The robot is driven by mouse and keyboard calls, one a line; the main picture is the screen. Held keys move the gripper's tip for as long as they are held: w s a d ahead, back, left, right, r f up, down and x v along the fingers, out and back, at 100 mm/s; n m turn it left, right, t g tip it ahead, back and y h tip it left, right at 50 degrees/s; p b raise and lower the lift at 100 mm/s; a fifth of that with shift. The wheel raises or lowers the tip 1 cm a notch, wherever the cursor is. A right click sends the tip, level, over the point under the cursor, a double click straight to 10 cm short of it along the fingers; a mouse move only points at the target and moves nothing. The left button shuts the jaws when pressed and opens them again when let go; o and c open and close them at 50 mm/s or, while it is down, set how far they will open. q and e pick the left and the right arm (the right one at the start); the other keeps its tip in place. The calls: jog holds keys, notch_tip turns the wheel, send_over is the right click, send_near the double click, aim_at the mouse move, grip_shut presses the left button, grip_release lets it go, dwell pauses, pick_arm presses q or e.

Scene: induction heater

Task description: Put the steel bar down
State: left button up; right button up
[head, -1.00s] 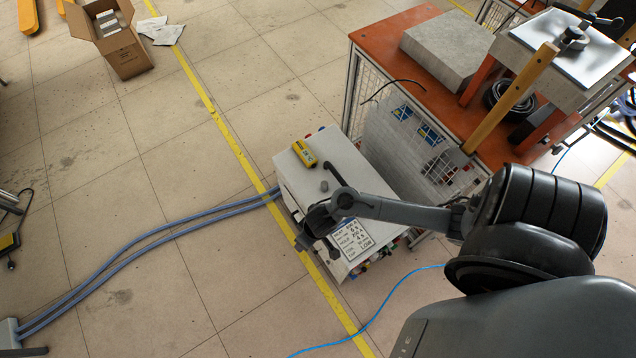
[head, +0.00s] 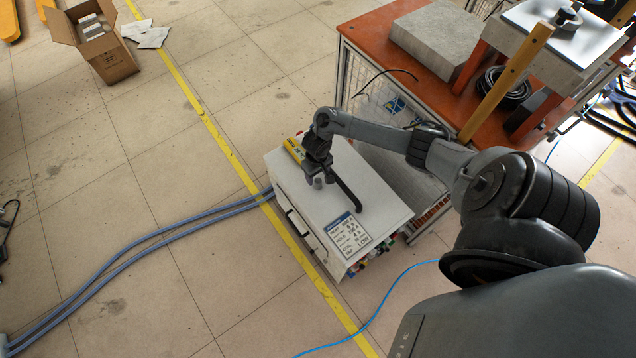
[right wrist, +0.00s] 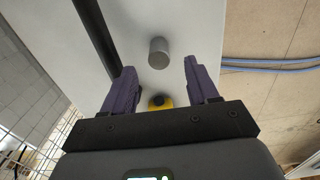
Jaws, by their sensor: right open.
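The steel bar (right wrist: 158,53) is a short grey cylinder standing upright on the white cabinet top (head: 352,178). In the head view the bar (head: 317,183) shows just below my right gripper (head: 315,173). In the right wrist view the two purple-grey fingers of this gripper (right wrist: 161,68) are spread, and the bar shows beyond their tips, in line with the gap. The gripper looks empty, and I see no finger touching the bar. My left gripper is in neither view.
A yellow device (head: 294,149) lies on the cabinet behind my right gripper. A dark bent handle (head: 345,190) and a printed label (head: 349,231) are close by on the cabinet. An orange-topped bench (head: 430,92) stands to the right. Blue-grey hoses (head: 150,244) cross the floor.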

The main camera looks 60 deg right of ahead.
aim_at(318, 180)
jog(key=shift+s+f+b, duration=0.15)
jog(key=shift+f+b, duration=0.75)
jog(key=shift+f, duration=0.5)
jog(key=shift+s+f+b, duration=0.1)
jog(key=shift+f+b, duration=0.8)
jog(key=shift+f, duration=0.45)
jog(key=shift+w, duration=0.1)
grip_shut()
